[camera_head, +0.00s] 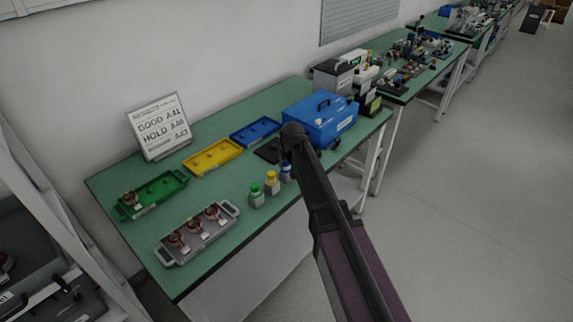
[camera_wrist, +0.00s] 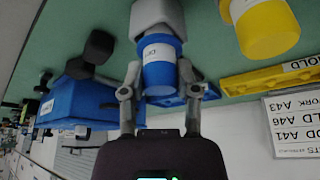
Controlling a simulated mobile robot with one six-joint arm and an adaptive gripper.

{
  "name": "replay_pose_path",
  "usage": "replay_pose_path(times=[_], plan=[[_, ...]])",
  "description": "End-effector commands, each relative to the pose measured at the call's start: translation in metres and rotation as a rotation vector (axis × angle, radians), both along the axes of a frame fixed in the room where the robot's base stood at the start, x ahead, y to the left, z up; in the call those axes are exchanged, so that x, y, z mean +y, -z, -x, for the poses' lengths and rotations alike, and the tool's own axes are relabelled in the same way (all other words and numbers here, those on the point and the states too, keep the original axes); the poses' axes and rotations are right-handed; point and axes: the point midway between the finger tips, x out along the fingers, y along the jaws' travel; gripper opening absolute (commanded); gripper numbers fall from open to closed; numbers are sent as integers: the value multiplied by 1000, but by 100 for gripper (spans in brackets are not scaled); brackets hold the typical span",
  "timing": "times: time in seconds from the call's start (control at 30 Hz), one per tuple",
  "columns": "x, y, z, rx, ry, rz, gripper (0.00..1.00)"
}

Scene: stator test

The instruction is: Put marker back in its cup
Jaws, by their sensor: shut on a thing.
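The blue marker (camera_wrist: 160,72) is between the two fingers of my gripper (camera_wrist: 159,75) in the wrist view, and the gripper is shut on it. In the head view the blue marker (camera_head: 286,166) shows at the table's front edge, under my gripper (camera_head: 289,155), partly hidden by my arm.
A yellow-topped cup (camera_head: 271,182) and a green-topped cup (camera_head: 255,195) stand close to the left. Blue (camera_head: 255,133), yellow (camera_head: 212,158) and green (camera_head: 150,197) trays lie behind. A blue toolbox (camera_head: 320,118) stands right; a grey tray (camera_head: 197,238) with copper-coloured parts lies front left.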

Motion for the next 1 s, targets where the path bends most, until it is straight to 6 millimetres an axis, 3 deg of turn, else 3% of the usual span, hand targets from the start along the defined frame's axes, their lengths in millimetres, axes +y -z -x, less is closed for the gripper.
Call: replay_pose_path(times=[0.57,0.6,0.7,1.0], plan=[[0,9,0,0,0,0,0],[0,9,0,0,0,0,44],[0,8,0,0,0,0,73],[0,8,0,0,0,0,75]])
